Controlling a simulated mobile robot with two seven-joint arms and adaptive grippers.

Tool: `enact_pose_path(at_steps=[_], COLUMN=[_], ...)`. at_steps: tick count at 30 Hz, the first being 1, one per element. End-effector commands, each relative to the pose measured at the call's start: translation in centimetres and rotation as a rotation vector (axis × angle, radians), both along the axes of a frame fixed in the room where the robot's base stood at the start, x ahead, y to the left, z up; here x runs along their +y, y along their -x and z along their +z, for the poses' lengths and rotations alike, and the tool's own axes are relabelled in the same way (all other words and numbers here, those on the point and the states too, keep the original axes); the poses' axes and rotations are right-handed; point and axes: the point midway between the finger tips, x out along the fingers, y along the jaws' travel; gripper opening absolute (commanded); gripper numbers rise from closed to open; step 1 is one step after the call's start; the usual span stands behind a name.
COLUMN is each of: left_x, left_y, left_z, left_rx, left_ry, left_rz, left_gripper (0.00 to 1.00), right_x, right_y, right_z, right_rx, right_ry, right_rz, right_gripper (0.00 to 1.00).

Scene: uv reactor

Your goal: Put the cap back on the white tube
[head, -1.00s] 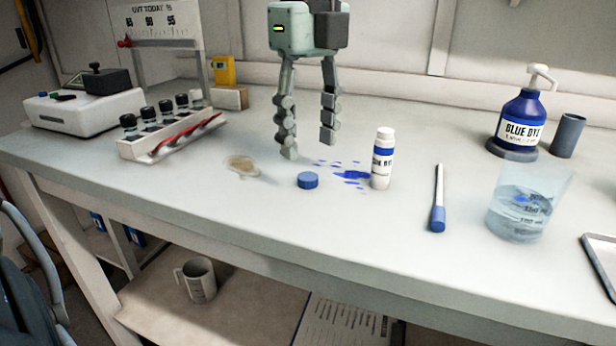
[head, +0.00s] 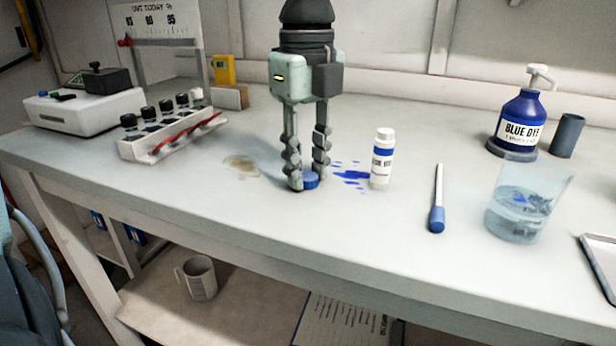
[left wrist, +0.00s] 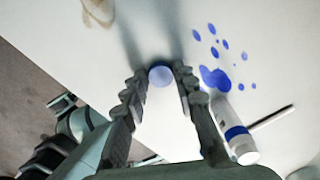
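The blue cap (head: 311,181) lies on the bench top, and it also shows in the left wrist view (left wrist: 161,76). My left gripper (head: 307,179) points down over it, with one fingertip on each side of the cap. In the left wrist view its fingertips (left wrist: 160,72) are apart, with narrow gaps beside the cap, so it looks open around it. The white tube (head: 382,160) with a blue band stands upright just right of the gripper; it also shows in the left wrist view (left wrist: 236,132). My right gripper is in neither view.
Blue spots (head: 352,175) lie between cap and tube, and a brown stain (head: 241,165) is to the left. A vial rack (head: 160,147) stands further left. A blue-ended pen (head: 438,205), a beaker (head: 520,222) and a dye bottle (head: 520,118) are to the right.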

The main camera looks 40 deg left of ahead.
Motion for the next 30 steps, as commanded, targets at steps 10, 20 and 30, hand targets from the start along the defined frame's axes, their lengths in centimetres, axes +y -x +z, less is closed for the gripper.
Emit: enact_pose_path(at_steps=[10, 20, 30], left_x=[0.0, 0.0, 4.2], left_y=[0.0, -0.1, 2.7], left_z=[0.0, 2.0, 7.1], left_rx=[0.0, -0.004, -0.007], left_ry=[0.0, -0.001, 0.003], left_rz=[0.0, 0.001, 0.0], left_gripper=[0.17, 0.17, 0.17], right_x=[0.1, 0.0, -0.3], right_y=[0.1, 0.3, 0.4], right_z=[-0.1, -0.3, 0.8], right_rx=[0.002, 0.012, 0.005], right_ry=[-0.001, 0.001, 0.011], right_rz=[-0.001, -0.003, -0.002], right_gripper=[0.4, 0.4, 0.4])
